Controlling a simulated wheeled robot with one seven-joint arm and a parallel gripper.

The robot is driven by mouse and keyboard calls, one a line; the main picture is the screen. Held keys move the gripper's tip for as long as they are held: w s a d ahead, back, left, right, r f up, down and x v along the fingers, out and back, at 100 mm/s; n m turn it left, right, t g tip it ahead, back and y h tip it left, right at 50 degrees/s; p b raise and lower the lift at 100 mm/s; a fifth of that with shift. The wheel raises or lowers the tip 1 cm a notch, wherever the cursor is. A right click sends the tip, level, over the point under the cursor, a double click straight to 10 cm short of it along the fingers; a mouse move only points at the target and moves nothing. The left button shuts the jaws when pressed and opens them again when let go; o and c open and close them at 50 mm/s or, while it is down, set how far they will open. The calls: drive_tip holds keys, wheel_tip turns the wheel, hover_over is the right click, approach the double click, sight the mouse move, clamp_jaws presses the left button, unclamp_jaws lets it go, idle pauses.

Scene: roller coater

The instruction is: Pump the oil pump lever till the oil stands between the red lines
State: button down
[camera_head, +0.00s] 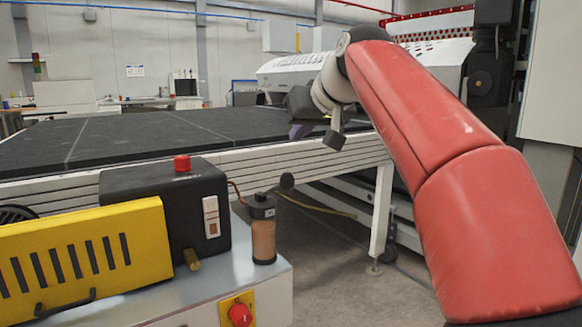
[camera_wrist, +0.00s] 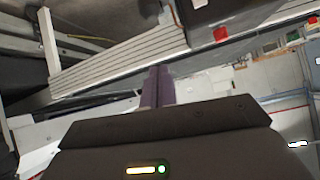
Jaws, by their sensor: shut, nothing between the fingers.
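The oil pump (camera_head: 263,240) stands on the machine's metal top in the head view, with a black cap and an amber-brown reservoir. Its lever (camera_head: 287,182) sticks up to the right from the cap and ends in a round black knob. The oil level and the red lines are too small to make out. My gripper (camera_head: 298,131) is above and a little right of the lever, clear of it. In the wrist view its purple fingers (camera_wrist: 157,86) are together and empty. I cannot make out the pump in the wrist view.
A black box (camera_head: 165,195) with a red button and a yellow slotted guard (camera_head: 85,258) stand left of the pump. A red stop knob (camera_head: 240,314) is on the front. A long dark conveyor table (camera_head: 120,140) lies behind. Grey floor is open right of the pump.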

hover_over(274, 188)
drive_tip(key=d, duration=0.2)
wheel_tip(274, 188, down, 6)
drive_tip(key=shift+s+d+f+b, duration=0.2)
drive_tip(key=shift+s+f+b, duration=0.25)
drive_tip(key=shift+s, duration=0.1)
drive_tip(key=shift+s+d+f+b, duration=0.15)
drive_tip(key=shift+s+f+b, duration=0.2)
drive_tip(key=shift+s, duration=0.2)
drive_tip(key=shift+s+d+f, duration=0.15)
drive_tip(key=shift+s+f, duration=0.2)
